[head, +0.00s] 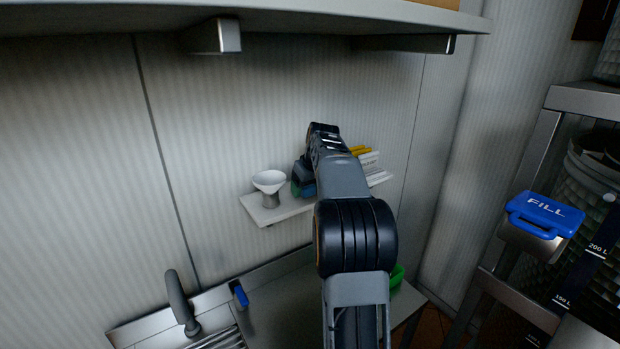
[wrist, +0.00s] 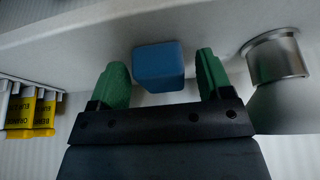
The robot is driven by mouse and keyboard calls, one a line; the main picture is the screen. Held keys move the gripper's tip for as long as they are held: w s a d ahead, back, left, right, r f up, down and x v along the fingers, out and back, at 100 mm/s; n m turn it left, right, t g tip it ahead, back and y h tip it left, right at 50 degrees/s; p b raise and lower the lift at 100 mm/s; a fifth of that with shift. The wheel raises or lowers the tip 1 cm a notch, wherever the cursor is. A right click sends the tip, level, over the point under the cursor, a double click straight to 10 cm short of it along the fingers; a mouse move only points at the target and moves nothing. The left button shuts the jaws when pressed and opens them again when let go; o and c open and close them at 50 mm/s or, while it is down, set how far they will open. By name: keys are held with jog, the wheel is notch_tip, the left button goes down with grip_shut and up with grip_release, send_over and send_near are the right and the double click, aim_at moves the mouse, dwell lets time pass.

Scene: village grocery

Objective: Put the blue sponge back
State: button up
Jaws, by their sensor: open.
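The blue sponge (wrist: 158,66) is a small block on the pale wall shelf (wrist: 60,40) in the wrist view. My gripper (wrist: 162,80) is open, with one green finger on each side of the sponge. In the head view my gripper (head: 301,187) is at the wall shelf (head: 284,211), largely hidden behind my arm. A bluish patch shows there beside a green finger, too small to make out clearly.
A white cup-like funnel on a metal base (head: 269,186) stands left of my gripper on the shelf. Yellow-topped packets (head: 370,162) stand to the right. A larger shelf (head: 300,14) hangs above. Below are a sink with a tap (head: 181,302) and a blue item (head: 239,293).

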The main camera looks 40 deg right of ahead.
jog(key=v, duration=1.4)
jog(key=s+a+f, duration=0.3)
jog(key=a, duration=0.5)
jog(key=s+a+f, duration=0.2)
jog(key=a, duration=0.6)
jog(key=s+a+f, duration=1)
jog(key=s+f, duration=0.3)
jog(key=f, duration=0.2)
jog(key=shift+s+a+n+t+b, duration=0.25)
jog(key=shift+s+n+t+b, duration=0.05)
jog(key=shift+t+b, duration=0.1)
jog(key=shift+f, duration=0.2)
jog(key=shift+g, duration=0.3)
notch_tip(320, 180, down, 4)
jog(key=b, duration=0.4)
jog(key=shift+w+f, duration=0.1)
jog(key=shift+f, duration=0.1)
